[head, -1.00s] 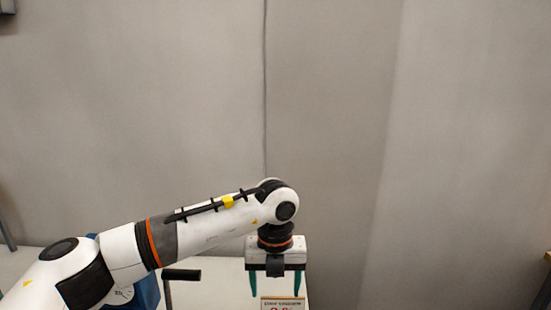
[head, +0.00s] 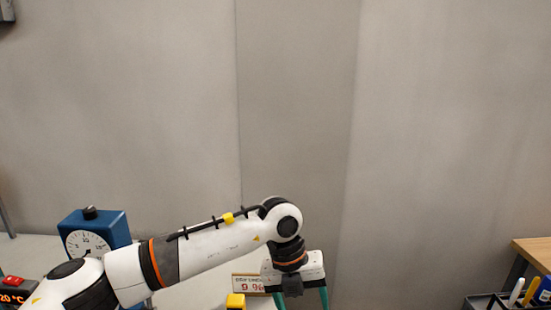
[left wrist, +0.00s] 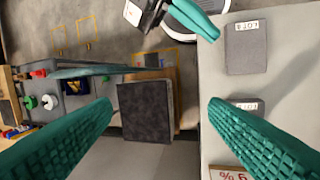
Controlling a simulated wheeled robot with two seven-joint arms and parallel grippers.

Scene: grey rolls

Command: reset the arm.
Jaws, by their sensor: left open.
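My left arm comes in from the left in the head view, and its gripper (head: 301,303) points down at the bottom edge. Its two teal fingers are apart, with their tips cut off by the frame. The left wrist view shows the same fingers (left wrist: 162,104) spread wide, with nothing held between them. A teal finger and dark body at the top of the left wrist view appear to belong to my right gripper (left wrist: 190,20). Its jaw opening cannot be made out. No right arm shows in the head view.
A blue dial scale (head: 93,232) and a red-lit display (head: 14,292) stand at left on a pale table. A price sign (head: 248,283) and yellow object (head: 236,301) are beside the gripper. A wooden table (head: 533,250) and dark tray (head: 480,301) are at right.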

